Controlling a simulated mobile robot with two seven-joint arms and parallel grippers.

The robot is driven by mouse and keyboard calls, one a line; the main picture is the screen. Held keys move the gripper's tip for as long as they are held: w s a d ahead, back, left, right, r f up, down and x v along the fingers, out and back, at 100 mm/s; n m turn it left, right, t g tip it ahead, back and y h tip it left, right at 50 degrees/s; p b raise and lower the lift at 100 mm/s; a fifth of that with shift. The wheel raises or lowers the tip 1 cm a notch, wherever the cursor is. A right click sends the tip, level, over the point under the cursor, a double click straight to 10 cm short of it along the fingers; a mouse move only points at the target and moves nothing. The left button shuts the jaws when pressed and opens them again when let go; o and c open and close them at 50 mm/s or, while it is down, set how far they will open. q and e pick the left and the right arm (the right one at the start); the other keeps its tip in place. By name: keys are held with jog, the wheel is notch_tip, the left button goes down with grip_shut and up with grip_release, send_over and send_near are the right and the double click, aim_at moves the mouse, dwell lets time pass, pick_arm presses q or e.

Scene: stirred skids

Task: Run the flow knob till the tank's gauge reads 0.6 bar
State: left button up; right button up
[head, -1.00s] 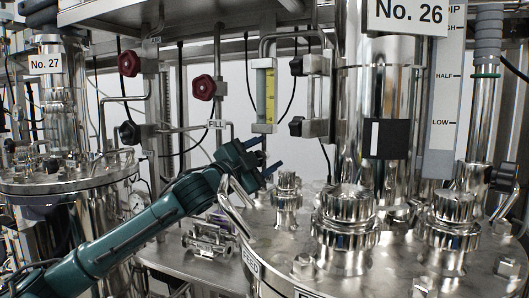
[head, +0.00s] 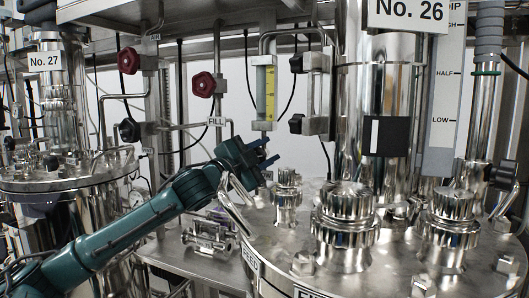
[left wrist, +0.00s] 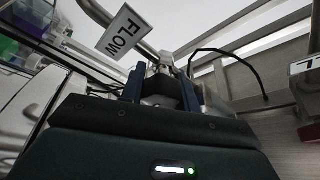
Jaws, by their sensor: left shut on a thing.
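My left gripper (head: 267,153) is below the sight tube, at the left edge of tank No. 26 (head: 385,95). In the left wrist view its blue fingers (left wrist: 162,88) are shut on a dark knob, the flow knob (left wrist: 160,86), under a metal fitting. A tilted FLOW label (left wrist: 122,34) hangs beside it. In the head view I cannot make out the knob at the gripper. My right gripper is not in view.
A yellow-scaled sight tube (head: 265,92) hangs just above the gripper, with a black knob (head: 296,124) to its right. Red knobs (head: 204,84) and a FILL label (head: 217,121) are on the left. Bright metal lid fittings (head: 287,195) crowd the gripper's right side.

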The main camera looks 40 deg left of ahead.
pick_arm(q)
jog(key=shift+f+m+g, duration=0.15)
jog(key=shift+m+g, duration=0.25)
jog(key=shift+m, duration=0.6)
jog(key=shift+d+m+h, duration=0.1)
jog(key=shift+m+h, duration=0.2)
jog(key=shift+m, duration=0.6)
jog(key=o, duration=1)
jog(key=shift+s+f, duration=0.25)
jog(key=shift+s, duration=0.5)
jog(key=s, duration=0.7)
jog(key=s+a, duration=0.1)
jog(key=s, duration=0.3)
jog(key=shift+s+f, duration=0.3)
jog(key=shift+f, duration=0.1)
